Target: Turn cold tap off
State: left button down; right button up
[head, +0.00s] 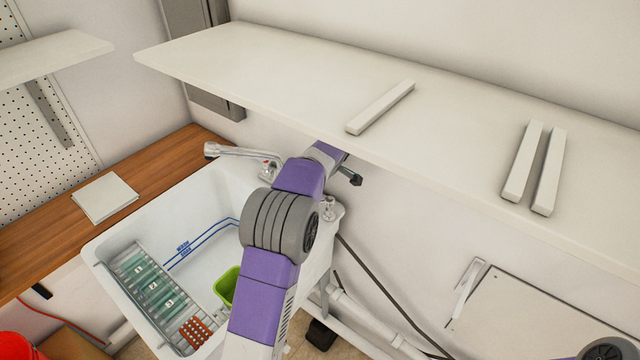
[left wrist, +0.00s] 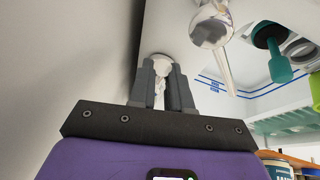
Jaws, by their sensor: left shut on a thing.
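A white sink (head: 205,215) stands against the wall with a chrome spout (head: 237,152) at its back. In the left wrist view the spout (left wrist: 222,50) is right of my gripper. My left gripper (left wrist: 162,76) is shut on a pale, rounded tap handle (left wrist: 160,60) close to the wall. Its fingers are on both sides of the handle, and the handle's setting is not readable. In the head view my purple arm hides the fingertips and the held handle. A chrome fitting (head: 328,207) shows on the sink's right rear corner. My right gripper is out of view.
A long white shelf (head: 300,70) overhangs my left wrist and carries several pale bars (head: 380,106). The sink holds a rack of green items (head: 150,282) and a green container (head: 227,286). A wooden counter (head: 150,174) adjoins at left. A dark hose (head: 385,296) runs at right.

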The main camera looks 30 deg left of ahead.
pick_arm(q)
jog(key=c, duration=1.1)
grip_release()
jog(key=shift+r, duration=0.1)
jog(key=p+v, duration=0.1)
jog(key=v, duration=0.6)
jog(key=shift+d+r, duration=0.1)
jog(key=shift+r, duration=0.1)
jog(key=shift+s+f, duration=0.1)
